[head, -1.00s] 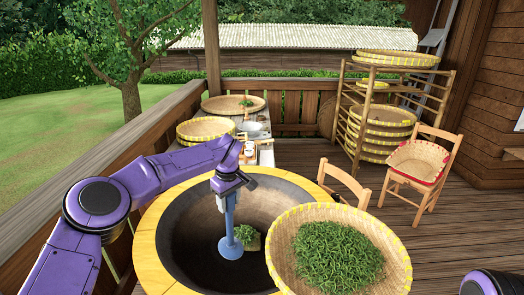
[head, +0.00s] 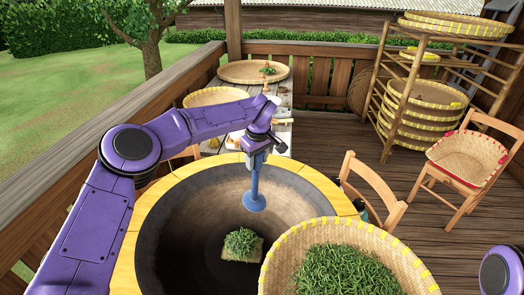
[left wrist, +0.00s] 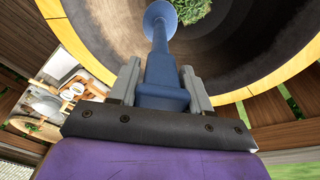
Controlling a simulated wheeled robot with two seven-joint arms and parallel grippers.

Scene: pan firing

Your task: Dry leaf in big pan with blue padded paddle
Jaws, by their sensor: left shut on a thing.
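My left gripper (head: 259,150) is shut on the handle of the blue paddle (head: 254,190), which hangs down with its round padded end lowest. The gripper and paddle also show in the left wrist view, the fingers (left wrist: 158,85) on both sides of the blue handle (left wrist: 160,60). The big pan (head: 190,215) is a deep dark bowl with a yellow wooden rim. The paddle's end is above and apart from the leaf. My right gripper is not in view.
A round basket (head: 412,262) heaped with green leaves (head: 345,272) overlaps the pan's right front in view. A wooden chair (head: 372,190) stands right of the pan, another chair (head: 470,160) holds a basket. A rack (head: 425,100) of baskets stands behind. A side table with trays (head: 254,72) is beyond the pan.

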